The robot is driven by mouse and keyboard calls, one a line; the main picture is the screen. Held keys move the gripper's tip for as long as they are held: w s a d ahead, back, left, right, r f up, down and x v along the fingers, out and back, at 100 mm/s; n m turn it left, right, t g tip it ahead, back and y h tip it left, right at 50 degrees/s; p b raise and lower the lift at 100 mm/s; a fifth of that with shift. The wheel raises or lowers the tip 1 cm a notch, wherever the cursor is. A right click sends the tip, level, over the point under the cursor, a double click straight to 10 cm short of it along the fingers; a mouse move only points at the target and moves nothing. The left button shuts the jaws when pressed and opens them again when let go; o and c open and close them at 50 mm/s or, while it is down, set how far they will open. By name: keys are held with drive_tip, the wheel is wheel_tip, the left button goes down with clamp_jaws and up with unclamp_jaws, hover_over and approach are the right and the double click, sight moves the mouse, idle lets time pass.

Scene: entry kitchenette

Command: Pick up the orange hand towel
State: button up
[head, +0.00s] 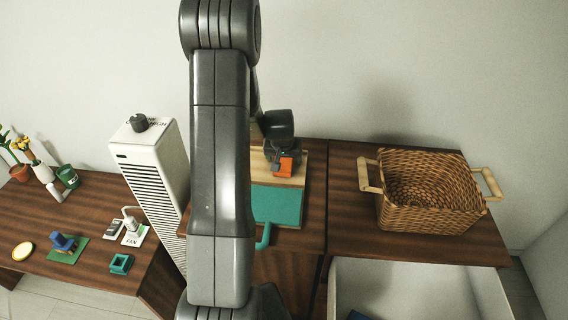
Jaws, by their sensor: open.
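The orange hand towel (287,167) shows as a small orange patch on the light wooden surface behind the teal panel, on the dark wood counter. My gripper (284,156) is right over it, open. The gripper and wrist hide part of the towel. I cannot tell whether the fingers touch it or are around it.
A wicker basket (428,212) with wooden handles stands right on the counter. The teal panel (277,206) lies in front of the towel, partly behind my arm. A tall white heater-like unit (150,175) stands left. A lower table (85,205) holds several small items.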

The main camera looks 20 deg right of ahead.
drive_tip(key=shift+f, duration=0.1)
drive_tip(key=c, duration=1.1)
